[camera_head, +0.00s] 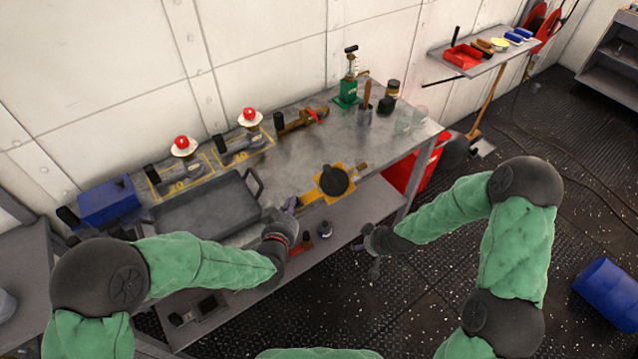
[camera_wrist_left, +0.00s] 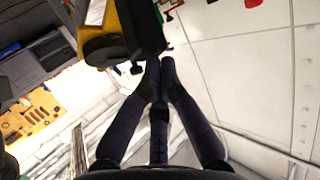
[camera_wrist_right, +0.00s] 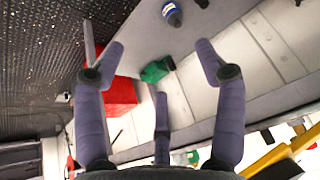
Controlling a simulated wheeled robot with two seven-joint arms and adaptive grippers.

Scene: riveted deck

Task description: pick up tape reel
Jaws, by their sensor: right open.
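The tape reel (camera_head: 334,181), a dark round drum on a yellow frame, is at the bench's front edge in the head view. Its yellow and black body shows large and close at the top of the left wrist view (camera_wrist_left: 103,32). My left gripper (camera_head: 293,204) is at the reel's near-left end. Its fingers (camera_wrist_left: 160,66) are close together at the reel's dark end and appear shut on it; the exact contact is hard to see. My right gripper (camera_head: 370,250) is open and empty in front of the bench, with its fingers spread (camera_wrist_right: 160,58).
The metal bench (camera_head: 320,150) carries a grey tray (camera_head: 205,208), a blue box (camera_head: 107,202), two red-topped items, a green-based stand (camera_head: 347,98) and a cup with a handled tool (camera_head: 365,112). A red cabinet (camera_head: 412,165) stands below. A blue barrel (camera_head: 608,292) lies at right. Floor at right is mostly free.

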